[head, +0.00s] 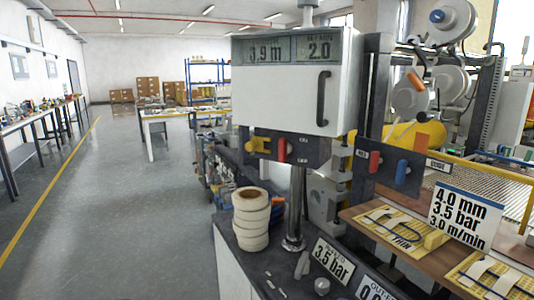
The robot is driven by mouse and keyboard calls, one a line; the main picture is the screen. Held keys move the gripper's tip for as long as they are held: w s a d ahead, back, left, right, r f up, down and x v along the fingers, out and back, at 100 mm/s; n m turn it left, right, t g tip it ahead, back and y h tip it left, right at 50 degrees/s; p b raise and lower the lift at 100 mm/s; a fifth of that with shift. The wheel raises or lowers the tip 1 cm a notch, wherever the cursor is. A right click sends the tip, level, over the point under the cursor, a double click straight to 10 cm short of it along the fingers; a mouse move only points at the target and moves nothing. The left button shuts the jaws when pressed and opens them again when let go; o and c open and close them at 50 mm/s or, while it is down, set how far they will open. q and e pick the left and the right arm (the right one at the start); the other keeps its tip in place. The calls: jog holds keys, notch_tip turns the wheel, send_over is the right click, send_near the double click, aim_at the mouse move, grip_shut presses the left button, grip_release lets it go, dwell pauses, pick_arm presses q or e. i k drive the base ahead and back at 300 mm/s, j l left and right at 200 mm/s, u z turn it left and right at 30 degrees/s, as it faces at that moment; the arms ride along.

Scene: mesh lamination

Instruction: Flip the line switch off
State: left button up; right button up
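A dark switch box (318,152) sits under the white display cabinet (280,92) on a metal post. It carries a red lever (282,149) standing roughly upright and a yellow part (259,146) to its left. Small labels beside the lever are too small to read surely, so its on or off position cannot be told. No label in view reads line switch. Neither of my grippers is in view.
A dark panel (400,171) with a red and a blue handle stands to the right. White rolls (251,220) are stacked on the dark counter (262,262). Sample boards (395,230) lie on a brown shelf. The floor (120,200) at left is clear.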

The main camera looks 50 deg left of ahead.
aim_at(285, 148)
jog(key=u, duration=1.75)
